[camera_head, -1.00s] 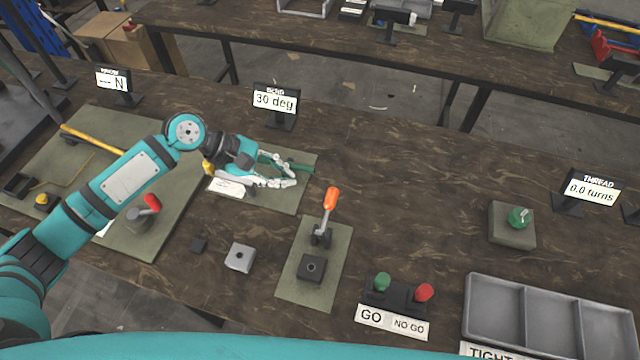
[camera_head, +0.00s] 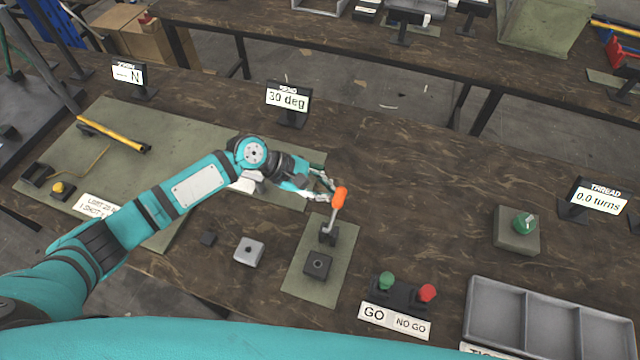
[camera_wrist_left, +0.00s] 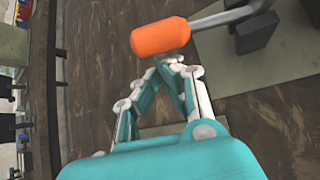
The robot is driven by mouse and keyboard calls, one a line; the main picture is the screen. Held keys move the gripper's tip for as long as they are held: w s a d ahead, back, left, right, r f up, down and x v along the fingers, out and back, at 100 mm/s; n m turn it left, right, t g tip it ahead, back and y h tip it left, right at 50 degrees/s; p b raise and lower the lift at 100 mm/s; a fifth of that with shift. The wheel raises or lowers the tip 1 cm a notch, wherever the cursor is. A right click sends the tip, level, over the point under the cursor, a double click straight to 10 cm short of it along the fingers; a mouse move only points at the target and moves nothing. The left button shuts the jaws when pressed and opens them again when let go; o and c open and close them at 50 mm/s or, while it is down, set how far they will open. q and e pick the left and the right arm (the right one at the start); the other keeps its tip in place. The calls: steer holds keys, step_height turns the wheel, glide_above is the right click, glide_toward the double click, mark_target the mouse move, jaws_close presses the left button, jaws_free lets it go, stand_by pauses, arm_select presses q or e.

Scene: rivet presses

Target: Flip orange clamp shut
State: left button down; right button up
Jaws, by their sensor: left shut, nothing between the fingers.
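The orange clamp handle (camera_head: 339,198) stands raised on a metal lever above its black base (camera_head: 328,236), on a small green mat (camera_head: 336,279). A dark square block (camera_head: 318,264) with a hole sits in front of the base on that mat. My left gripper (camera_head: 328,192) is shut and empty, just left of the orange handle. In the left wrist view the handle (camera_wrist_left: 160,37) lies right beyond the fingertips (camera_wrist_left: 172,62); I cannot tell whether they touch. My right gripper is in neither view.
Green and red GO/NO GO buttons (camera_head: 407,288) and a grey divided tray (camera_head: 548,318) stand to the right. A 30 deg display (camera_head: 288,99) stands behind.

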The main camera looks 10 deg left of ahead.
steer(key=shift+s+d, duration=0.25)
arm_select(q)
steer(key=shift+r, duration=0.1)
arm_select(e)
steer(key=shift+r, duration=0.1)
arm_select(q)
steer(key=shift+s+r+t+p, duration=0.1)
steer(key=shift+r+t+p, duration=0.15)
steer(key=shift+t+p, duration=0.1)
arm_select(e)
steer(key=shift+r, duration=0.2)
